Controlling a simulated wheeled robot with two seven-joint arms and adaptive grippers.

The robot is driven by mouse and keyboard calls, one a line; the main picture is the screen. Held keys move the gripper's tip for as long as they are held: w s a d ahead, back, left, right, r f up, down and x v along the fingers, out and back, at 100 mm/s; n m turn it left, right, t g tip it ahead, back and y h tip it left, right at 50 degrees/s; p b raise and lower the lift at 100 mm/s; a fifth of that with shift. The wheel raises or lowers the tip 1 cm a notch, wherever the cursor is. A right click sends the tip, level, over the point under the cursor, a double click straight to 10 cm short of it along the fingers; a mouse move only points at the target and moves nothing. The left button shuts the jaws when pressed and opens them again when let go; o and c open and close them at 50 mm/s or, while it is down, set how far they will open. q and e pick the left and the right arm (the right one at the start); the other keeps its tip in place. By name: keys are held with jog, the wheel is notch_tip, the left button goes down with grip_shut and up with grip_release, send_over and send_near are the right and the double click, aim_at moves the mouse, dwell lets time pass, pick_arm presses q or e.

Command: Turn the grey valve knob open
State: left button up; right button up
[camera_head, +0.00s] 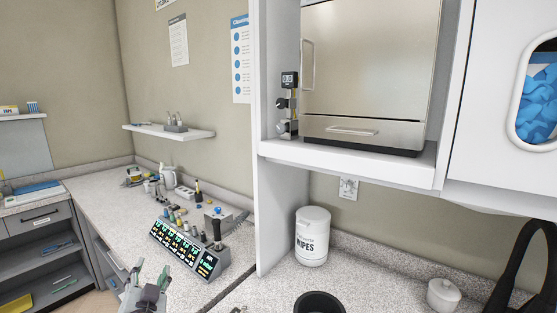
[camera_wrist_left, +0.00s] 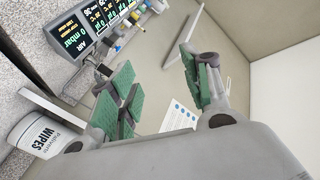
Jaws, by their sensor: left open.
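A console with lit green displays (camera_head: 175,243) stands on the left counter. Several small valve knobs in different colours rise behind its displays; I cannot tell for sure which one is the grey valve knob. A dark upright handle (camera_head: 217,236) stands at its right end, by the separate AIR display (camera_head: 207,264). My left gripper (camera_head: 150,288) is at the bottom, in front of the console and apart from it. In the left wrist view its green-padded fingers (camera_wrist_left: 160,92) are spread and empty, with the console (camera_wrist_left: 92,28) at upper left. My right gripper is not in view.
A white wipes tub (camera_head: 312,238) stands on the right counter, past a white upright panel (camera_head: 270,215). A steel autoclave (camera_head: 368,60) sits on the shelf above.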

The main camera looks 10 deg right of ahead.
pick_arm(q)
jog(key=w+d+r+m+t+h, duration=0.1)
jog(key=d+r+m+t+h, duration=0.35)
jog(key=r, duration=0.65)
jog(key=d+r+m+t+h, duration=0.35)
jog(key=d+r+m, duration=0.2)
jog(key=r, duration=0.65)
jog(key=s+d+r+m+g+h, duration=0.2)
jog(key=d+r+m+g+h, duration=0.3)
jog(key=m+h, duration=0.55)
jog(key=s+d+r+m+g+h, duration=0.2)
jog(key=d+r+m+g+h, duration=0.35)
jog(key=m, duration=0.75)
jog(key=w+d+f+m+g, duration=0.2)
jog(key=d+m+g, duration=0.3)
jog(key=d+m, duration=0.2)
jog(key=w+a+r+t+y, duration=0.1)
jog(key=w+a+t+y, duration=0.1)
jog(key=w+y, duration=0.4)
jog(key=shift+w+a+r+t+y, duration=0.4)
jog(key=shift+t+y, duration=0.25)
jog(key=shift+y, duration=0.15)
jog(key=shift+w+d, duration=0.1)
jog(key=shift+d, duration=0.05)
